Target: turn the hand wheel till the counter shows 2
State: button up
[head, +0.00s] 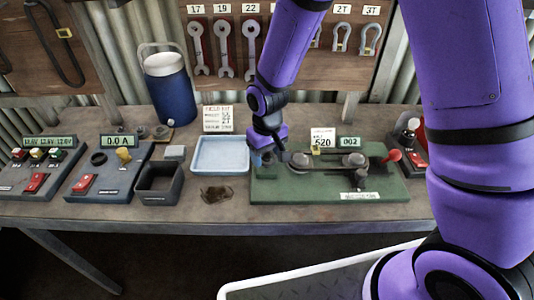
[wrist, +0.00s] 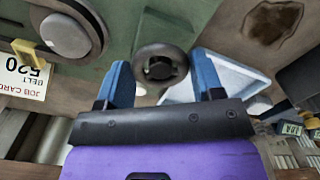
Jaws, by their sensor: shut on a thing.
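The hand wheel (wrist: 162,50) is a small dark ring with a hub, in the upper middle of the wrist view, between the two blue fingers. My gripper (wrist: 160,72) is shut on it. In the head view my gripper (head: 277,154) reaches down over the left part of the green machine board (head: 270,190), and the wheel is mostly hidden there. The counter (head: 350,143), a small green display at the back of the board, reads 002.
Two round pulleys (head: 300,162) (head: 354,160) and a job card (head: 323,138) marked 520 are right of my gripper. A red knob (head: 393,155) is at the board's right. A pale blue tray (head: 220,170) stands close on the left, with a dark stain (head: 216,194) before it.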

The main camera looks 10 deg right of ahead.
aim_at(268, 157)
jog(key=shift+n, duration=1.1)
jog(key=o, duration=0.9)
notch_tip(268, 157, up, 11)
jog(key=shift+f, duration=0.1)
